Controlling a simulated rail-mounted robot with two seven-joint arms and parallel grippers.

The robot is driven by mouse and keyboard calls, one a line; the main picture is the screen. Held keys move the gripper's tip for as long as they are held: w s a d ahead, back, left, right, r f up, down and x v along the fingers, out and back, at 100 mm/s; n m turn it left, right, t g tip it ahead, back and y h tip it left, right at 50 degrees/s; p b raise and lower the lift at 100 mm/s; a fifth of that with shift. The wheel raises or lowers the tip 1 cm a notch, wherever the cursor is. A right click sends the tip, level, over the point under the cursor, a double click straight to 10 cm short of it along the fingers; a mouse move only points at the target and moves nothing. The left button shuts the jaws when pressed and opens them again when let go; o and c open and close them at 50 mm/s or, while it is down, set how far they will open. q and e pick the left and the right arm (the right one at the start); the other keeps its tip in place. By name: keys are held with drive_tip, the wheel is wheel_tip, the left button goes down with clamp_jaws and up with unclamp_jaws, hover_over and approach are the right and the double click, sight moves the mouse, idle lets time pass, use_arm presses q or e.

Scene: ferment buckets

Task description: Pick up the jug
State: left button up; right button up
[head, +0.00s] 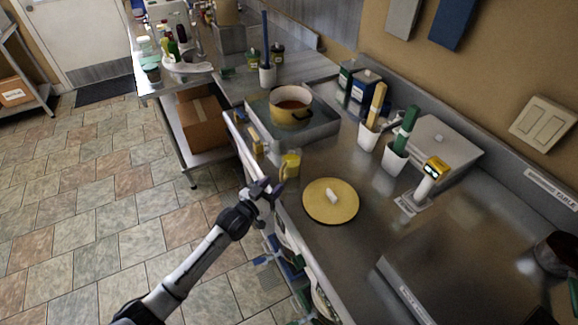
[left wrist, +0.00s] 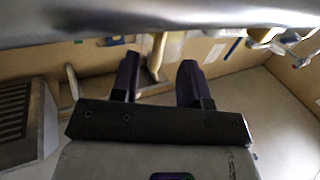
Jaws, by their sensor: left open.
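A small yellow jug (head: 290,165) stands on the steel worktop (head: 290,215) near its front edge, left of a round yellow lid. My left gripper (head: 264,187) is at the front edge of the worktop, a little in front of the jug and apart from it. In the left wrist view my left gripper (left wrist: 159,78) is open, with nothing between its two dark fingers. The jug cannot be made out in that view. My right gripper is not in view.
The yellow lid (head: 331,200) lies right of the jug. A pot (head: 291,112) sits in a steel tray behind it. White holders (head: 394,158) and a yellow-topped device (head: 432,175) stand farther right. The worktop edge (left wrist: 220,17) crosses above my fingers in the left wrist view.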

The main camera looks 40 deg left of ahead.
sight(281, 177)
use_arm(q)
drive_tip(key=shift+w+d+r+p, duration=0.1)
drive_tip(key=shift+w+p, duration=0.1)
drive_tip(key=shift+w, duration=0.95)
drive_tip(key=shift+w+d+p, duration=0.1)
drive_tip(key=shift+w+p, duration=0.1)
drive_tip(key=shift+w, duration=0.95)
clamp_jaws()
